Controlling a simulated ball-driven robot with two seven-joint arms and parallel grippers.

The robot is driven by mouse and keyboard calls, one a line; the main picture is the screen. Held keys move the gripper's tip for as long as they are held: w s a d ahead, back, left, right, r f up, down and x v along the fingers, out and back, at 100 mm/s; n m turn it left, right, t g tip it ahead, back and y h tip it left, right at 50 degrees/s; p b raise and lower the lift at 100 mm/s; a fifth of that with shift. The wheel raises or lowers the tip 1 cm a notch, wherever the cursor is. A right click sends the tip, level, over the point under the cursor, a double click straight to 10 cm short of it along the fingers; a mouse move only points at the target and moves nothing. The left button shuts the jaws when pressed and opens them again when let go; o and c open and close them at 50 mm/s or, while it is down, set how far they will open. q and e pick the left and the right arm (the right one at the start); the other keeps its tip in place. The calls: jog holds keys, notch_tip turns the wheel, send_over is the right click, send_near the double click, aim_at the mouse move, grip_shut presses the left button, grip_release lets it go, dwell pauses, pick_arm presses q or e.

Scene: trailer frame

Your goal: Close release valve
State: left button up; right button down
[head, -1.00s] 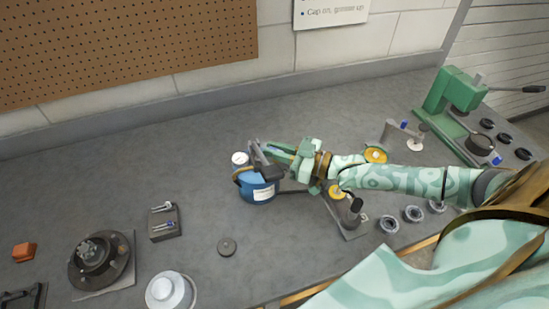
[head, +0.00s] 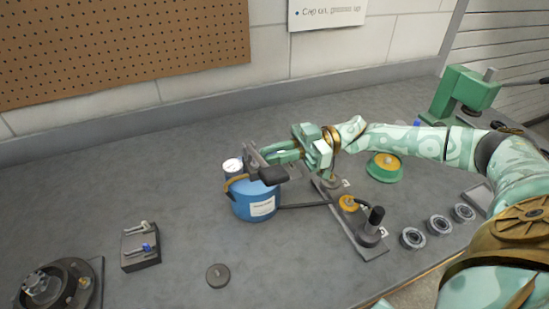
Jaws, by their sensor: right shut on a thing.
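A blue pot (head: 256,208) with a white label stands upright on the bench, a yellow-brown band at its rim and a dark hose running right from it. A small white-faced gauge (head: 232,166) shows at its back left. My right gripper (head: 262,168) reaches in from the right, its dark fingers over the top of the pot and shut on a small part there. The fingers hide that part, so I cannot tell whether it is the release valve or how it is turned. My left gripper is not in view.
The hose leads to a dark base plate (head: 375,252) with a yellow knob (head: 348,203) and a black-topped post. A green round piece (head: 385,168), several dark rings and a green press (head: 465,95) are to the right. A grey puck (head: 218,276) lies in front.

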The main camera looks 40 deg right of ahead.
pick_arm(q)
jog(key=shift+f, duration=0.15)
pick_arm(e)
jog(key=shift+g, duration=0.3)
jog(key=c, duration=1.4)
grip_release()
jog(key=shift+a, duration=0.1)
jog(key=shift+c, duration=0.2)
jog(key=shift+r, duration=0.1)
